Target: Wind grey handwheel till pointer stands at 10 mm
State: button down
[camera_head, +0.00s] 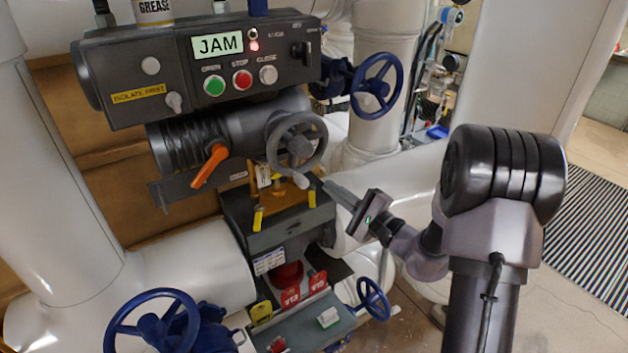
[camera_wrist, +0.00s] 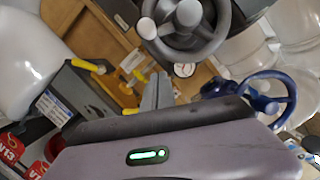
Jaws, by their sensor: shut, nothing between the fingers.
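The grey handwheel (camera_head: 297,143) sits on the front of the dark actuator, with a crank knob (camera_head: 301,180) at its lower rim. In the wrist view the grey handwheel (camera_wrist: 185,28) is at the top, its knob at the upper left. My gripper (camera_head: 329,187) is shut and empty, just right of and below the knob, apparently apart from it. In the wrist view my gripper's fingers (camera_wrist: 157,92) are together and point up below the wheel. I cannot make out the pointer or read its millimetre scale.
The actuator's control box (camera_head: 200,75) shows JAM with a red lamp lit. An orange lever (camera_head: 209,166) is left of the wheel. Blue handwheels stand at the upper right (camera_head: 377,86) and lower left (camera_head: 153,322). White pipes crowd around; open floor lies right.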

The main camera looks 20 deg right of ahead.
aim_at(306, 186)
jog(key=a, duration=0.1)
jog(key=a+r, duration=0.1)
jog(key=a, duration=0.1)
jog(key=w+a+r, duration=0.1)
jog(key=shift+a+r, duration=0.15)
jog(key=shift+a, duration=0.05)
jog(key=shift+s, duration=0.1)
jog(key=m, duration=0.1)
jog(key=a+m+b, duration=0.1)
jog(key=a+m+t+b, duration=0.1)
jog(key=m, duration=0.1)
jog(key=shift+s+a+h, duration=0.25)
jog(key=shift+s+h, duration=0.05)
jog(key=shift+s, duration=0.05)
jog(key=shift+d, duration=0.15)
